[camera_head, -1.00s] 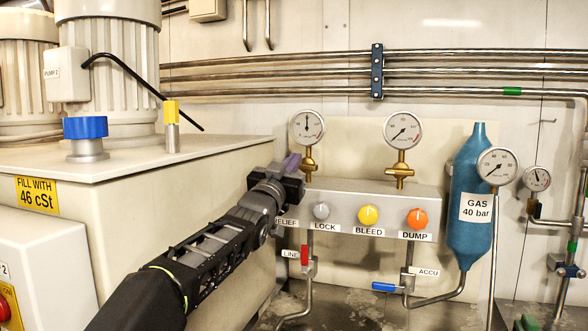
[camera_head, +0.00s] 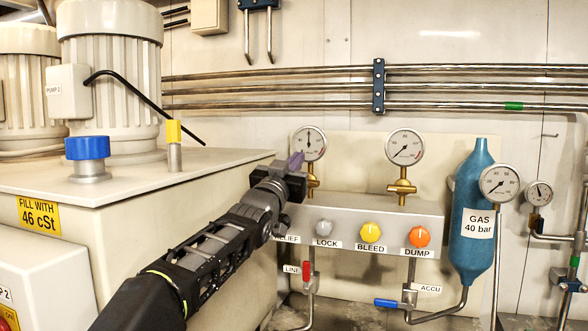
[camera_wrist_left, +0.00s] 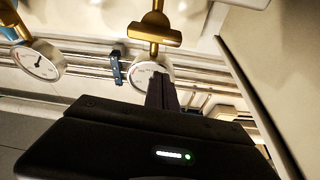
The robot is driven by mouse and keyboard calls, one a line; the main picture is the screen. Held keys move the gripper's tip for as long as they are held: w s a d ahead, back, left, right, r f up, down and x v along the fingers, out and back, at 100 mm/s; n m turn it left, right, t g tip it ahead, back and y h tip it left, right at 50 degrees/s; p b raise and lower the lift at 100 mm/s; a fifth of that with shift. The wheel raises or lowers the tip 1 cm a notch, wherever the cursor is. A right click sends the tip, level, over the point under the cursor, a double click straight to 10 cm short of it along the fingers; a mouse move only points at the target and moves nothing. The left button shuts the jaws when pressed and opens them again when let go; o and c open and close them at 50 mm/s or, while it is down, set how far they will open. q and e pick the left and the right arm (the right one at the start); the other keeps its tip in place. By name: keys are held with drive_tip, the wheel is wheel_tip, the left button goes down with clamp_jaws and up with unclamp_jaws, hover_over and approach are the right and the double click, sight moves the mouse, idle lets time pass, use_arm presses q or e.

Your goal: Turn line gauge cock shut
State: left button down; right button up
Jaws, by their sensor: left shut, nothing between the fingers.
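The line gauge (camera_head: 309,142) is the left round dial above the grey manifold (camera_head: 350,215). Its brass cock (camera_head: 313,182) is partly hidden behind my left gripper in the head view. In the left wrist view, which is upside down, the cock (camera_wrist_left: 155,32) shows a crosswise brass handle, with the line gauge (camera_wrist_left: 148,72) below it. My left gripper (camera_head: 297,160) is shut and empty. Its purple tips overlap the gauge's lower left edge in the head view; I cannot tell whether they touch. The closed fingers (camera_wrist_left: 162,92) also show in the wrist view, apart from the handle. My right gripper is out of view.
A second gauge (camera_head: 405,147) with a similar brass cock (camera_head: 402,187) stands to the right. Knobs including yellow BLEED (camera_head: 371,232) and orange DUMP (camera_head: 418,236) line the manifold front. The tank (camera_head: 180,220) is beside my arm at the left; a blue gas bottle (camera_head: 474,215) is farther right.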

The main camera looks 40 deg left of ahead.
use_arm(q)
drive_tip(key=b+v, duration=0.3)
drive_tip(key=v, duration=0.7)
drive_tip(key=shift+f, duration=0.1)
